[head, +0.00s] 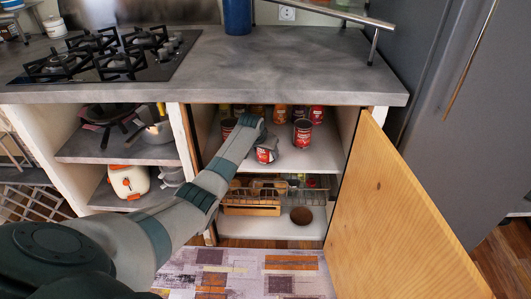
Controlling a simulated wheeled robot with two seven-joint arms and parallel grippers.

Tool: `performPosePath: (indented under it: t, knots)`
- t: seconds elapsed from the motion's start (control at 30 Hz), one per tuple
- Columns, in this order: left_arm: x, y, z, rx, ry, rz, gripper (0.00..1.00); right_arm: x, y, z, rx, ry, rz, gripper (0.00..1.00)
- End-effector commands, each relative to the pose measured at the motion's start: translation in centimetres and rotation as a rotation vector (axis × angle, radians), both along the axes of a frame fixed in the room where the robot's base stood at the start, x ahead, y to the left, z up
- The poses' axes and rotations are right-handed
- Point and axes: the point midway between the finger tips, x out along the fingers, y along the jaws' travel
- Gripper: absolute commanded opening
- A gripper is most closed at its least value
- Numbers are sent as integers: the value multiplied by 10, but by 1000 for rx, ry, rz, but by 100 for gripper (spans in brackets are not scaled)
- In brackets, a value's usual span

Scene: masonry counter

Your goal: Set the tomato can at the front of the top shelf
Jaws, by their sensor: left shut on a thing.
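My left arm reaches into the open cabinet under the counter. My left gripper (265,143) is at the front of the top shelf (320,158), shut on a red can, which I take to be the tomato can (265,156). The can looks tilted, and the gripper hides its upper part. I cannot tell whether it touches the shelf. A similar red can (302,133) stands upright on the shelf to the right of the gripper. My right gripper is not in view.
More cans (280,114) stand at the back of the top shelf. An open wooden door (400,220) bounds the cabinet on the right. Below are a wire rack (300,187) and a brown round thing (301,216). The shelf's front right is clear.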

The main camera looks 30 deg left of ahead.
Motion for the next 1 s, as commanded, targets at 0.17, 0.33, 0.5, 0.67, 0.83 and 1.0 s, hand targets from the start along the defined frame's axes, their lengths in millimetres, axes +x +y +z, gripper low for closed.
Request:
performPosePath:
  t: [0.17,0.33,0.5,0.67,0.83,1.0]
  knots:
    - [1,1,3,1,-5,0,21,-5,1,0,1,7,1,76]
    - [1,1,1,0,-4,1,21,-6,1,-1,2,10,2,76]
    - [0,0,-3,0,-1,1,75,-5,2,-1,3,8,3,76]
    - [0,0,-3,0,-1,1,77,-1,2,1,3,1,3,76]
    - [0,0,-2,0,-2,1,77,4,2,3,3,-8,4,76]
    - [0,1,4,1,-3,0,77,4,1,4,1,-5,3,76]
